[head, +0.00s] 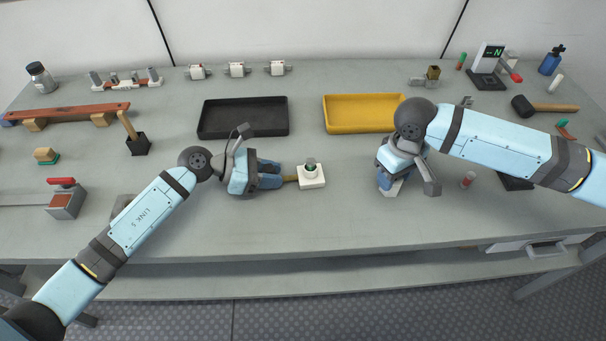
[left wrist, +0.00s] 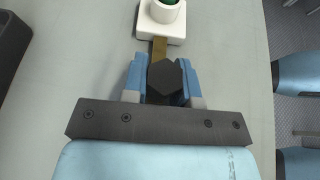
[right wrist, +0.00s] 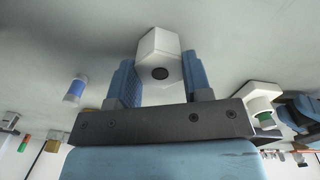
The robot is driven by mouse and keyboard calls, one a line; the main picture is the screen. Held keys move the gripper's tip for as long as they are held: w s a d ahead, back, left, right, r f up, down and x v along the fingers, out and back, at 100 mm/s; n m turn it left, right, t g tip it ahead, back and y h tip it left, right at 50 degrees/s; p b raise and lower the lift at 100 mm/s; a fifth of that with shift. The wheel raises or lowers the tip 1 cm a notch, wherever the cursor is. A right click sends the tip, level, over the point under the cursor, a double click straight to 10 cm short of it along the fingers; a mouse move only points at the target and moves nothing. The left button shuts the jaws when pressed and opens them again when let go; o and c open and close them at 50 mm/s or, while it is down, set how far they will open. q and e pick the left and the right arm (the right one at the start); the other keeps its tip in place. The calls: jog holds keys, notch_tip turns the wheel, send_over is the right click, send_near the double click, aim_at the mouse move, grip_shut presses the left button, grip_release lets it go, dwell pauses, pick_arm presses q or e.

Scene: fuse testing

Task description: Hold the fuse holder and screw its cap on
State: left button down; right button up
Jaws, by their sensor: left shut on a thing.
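The fuse holder is a white block (head: 312,182) with a round upright socket and a brass tab on its left side. A fuse with a green top (head: 310,162) stands in the socket. My left gripper (head: 283,180) is shut on the brass tab (left wrist: 159,48), with the block just beyond its fingertips. The white cap (right wrist: 158,58) is six-sided with a dark round hole. It sits between the fingertips of my right gripper (right wrist: 158,75), low over the table to the right of the holder. I cannot tell whether these fingers press on it.
A black tray (head: 243,132) and a yellow tray (head: 362,126) lie behind the grippers. The table between the holder and my right gripper is clear.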

jog(key=shift+r, duration=2.55)
jog(key=shift+w+a+r+n, duration=0.15)
jog(key=shift+a+n, duration=0.2)
jog(key=shift+n, duration=0.55)
jog(key=w+a+r+m, duration=0.2)
jog(key=a+r+m, duration=0.2)
jog(key=a+m, duration=0.8)
jog(key=w+a+r+m, duration=0.2)
jog(key=a+r+m, duration=0.3)
jog(key=m, duration=1.3)
jog(key=shift+s+a+f, duration=0.1)
jog(key=shift+f, duration=3.25)
